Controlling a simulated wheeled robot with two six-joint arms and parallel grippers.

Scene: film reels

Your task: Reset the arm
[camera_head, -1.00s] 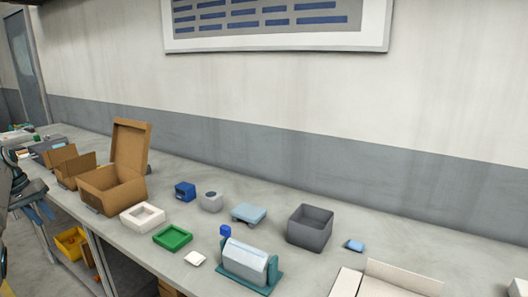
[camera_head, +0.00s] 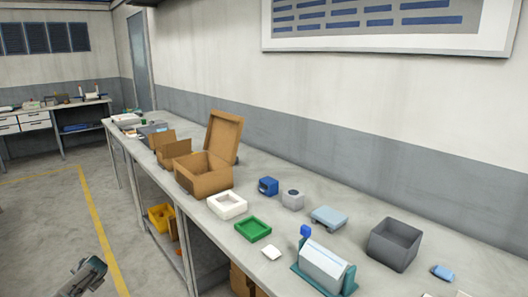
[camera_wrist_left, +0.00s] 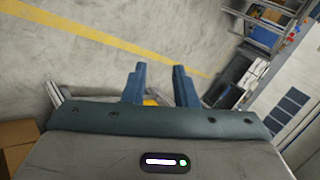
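My left arm shows at the lower left of the head view, over the floor and clear of the bench; its gripper fingers cannot be made out there. In the left wrist view my left gripper (camera_wrist_left: 160,85) has its two blue fingers apart with a gap between them, and it holds nothing. Behind the fingers are the floor and a small yellow patch. My right gripper is in neither view.
The long grey bench (camera_head: 330,188) carries an open cardboard box (camera_head: 205,175), a white tray (camera_head: 227,205), a green tray (camera_head: 253,229), a grey bin (camera_head: 395,243) and a teal-ended device (camera_head: 323,267). A yellow bin (camera_head: 160,217) sits below. The floor at left is open.

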